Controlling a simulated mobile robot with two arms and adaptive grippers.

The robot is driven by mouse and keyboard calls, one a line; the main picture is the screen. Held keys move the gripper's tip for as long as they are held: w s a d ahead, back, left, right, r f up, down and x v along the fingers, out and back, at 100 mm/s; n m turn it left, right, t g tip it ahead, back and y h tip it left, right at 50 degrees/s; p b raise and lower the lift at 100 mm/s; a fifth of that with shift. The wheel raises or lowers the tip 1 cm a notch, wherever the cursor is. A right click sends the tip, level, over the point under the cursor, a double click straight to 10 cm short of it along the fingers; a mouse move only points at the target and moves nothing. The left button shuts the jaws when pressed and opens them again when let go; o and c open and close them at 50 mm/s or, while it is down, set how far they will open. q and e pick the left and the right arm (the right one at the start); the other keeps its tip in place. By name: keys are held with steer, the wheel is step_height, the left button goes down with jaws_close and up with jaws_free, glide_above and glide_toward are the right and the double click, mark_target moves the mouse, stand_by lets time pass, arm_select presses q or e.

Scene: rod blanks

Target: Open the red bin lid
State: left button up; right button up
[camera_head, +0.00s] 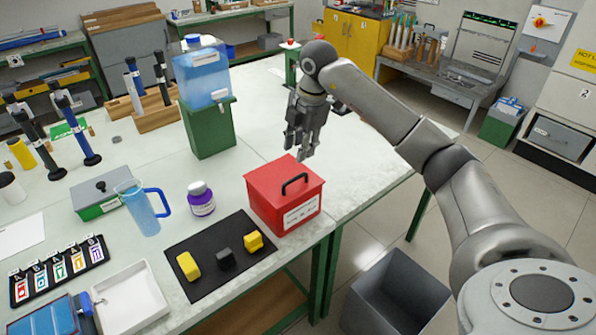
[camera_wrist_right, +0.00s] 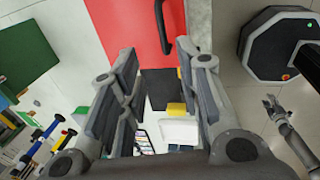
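The red bin (camera_head: 270,205) stands near the right edge of the white table, with a white label on its front. Its red lid (camera_head: 270,178) is shut and carries a black handle (camera_head: 294,181). In the right wrist view the red lid (camera_wrist_right: 118,22) and the black handle (camera_wrist_right: 162,25) lie beyond the fingertips. My right gripper (camera_head: 299,149) hangs pointing down just behind and above the bin, apart from the handle. In the right wrist view its fingers (camera_wrist_right: 158,58) are spread with nothing between them.
A green stand with a blue water tank (camera_head: 207,78) is left of my right gripper. A purple-labelled jar (camera_head: 201,199) and a black mat (camera_head: 205,278) with yellow and black blocks lie left of the bin. A grey open bin (camera_head: 396,295) stands below the table edge.

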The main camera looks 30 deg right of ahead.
mark_target(297, 177)
steer(key=p+x, duration=0.1)
steer(key=x, duration=0.2)
steer(key=p+x, duration=0.1)
steer(key=x, duration=0.3)
steer(key=d+x, duration=0.1)
steer(key=x, duration=0.2)
steer(key=shift+s+a+f+p, duration=0.15)
steer(key=shift+f+p, duration=0.1)
steer(key=shift+p, duration=0.15)
jaws_close()
